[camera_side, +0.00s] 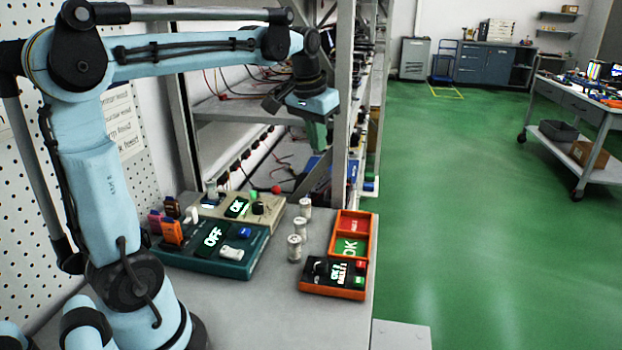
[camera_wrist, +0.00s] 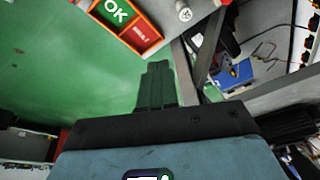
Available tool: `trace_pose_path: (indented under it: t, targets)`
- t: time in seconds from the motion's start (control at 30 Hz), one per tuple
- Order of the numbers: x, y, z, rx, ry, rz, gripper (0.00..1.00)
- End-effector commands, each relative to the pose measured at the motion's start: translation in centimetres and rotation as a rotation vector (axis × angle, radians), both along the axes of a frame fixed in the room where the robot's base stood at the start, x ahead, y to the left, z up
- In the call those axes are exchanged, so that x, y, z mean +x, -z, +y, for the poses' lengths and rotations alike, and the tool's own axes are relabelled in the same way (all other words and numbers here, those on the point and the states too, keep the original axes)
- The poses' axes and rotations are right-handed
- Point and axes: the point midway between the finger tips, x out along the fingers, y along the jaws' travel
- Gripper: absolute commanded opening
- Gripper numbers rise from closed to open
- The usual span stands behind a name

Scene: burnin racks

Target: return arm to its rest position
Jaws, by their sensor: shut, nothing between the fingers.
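My gripper (camera_side: 316,146) hangs from my raised arm, pointing down, above the right back part of the grey bench and in front of the rack. Its fingers look dark green and are together, with nothing between them. In the wrist view my gripper (camera_wrist: 158,68) shows as two closed fingers side by side, with the green floor behind them. The fingers appear clear of the bench things. My arm is bent at the elbow, with its forearm roughly level.
A teal box reading OFF (camera_side: 205,268), a beige box (camera_side: 277,208), several pale cylinders (camera_side: 294,248), an orange tray (camera_side: 369,228) and a black-and-orange tester (camera_side: 331,293) stand on the bench (camera_side: 262,315). A rack upright (camera_side: 344,95) stands close beside my gripper. Open floor lies right.

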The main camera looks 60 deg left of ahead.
Motion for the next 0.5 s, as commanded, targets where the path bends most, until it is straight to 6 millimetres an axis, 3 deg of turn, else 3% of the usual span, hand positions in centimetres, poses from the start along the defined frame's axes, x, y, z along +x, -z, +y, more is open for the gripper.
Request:
trace_pose_path:
  t: [0.03,0.2,0.5]
  targets:
    - [-0.8,0.3,-1.7,0.006,0.029,-0.027,0.0]
    - [-3.3,1.9,-6.2,0.022,0.111,-0.125,0.0]
    - [-8.0,6.5,-12.2,0.025,0.245,-0.29,0.0]
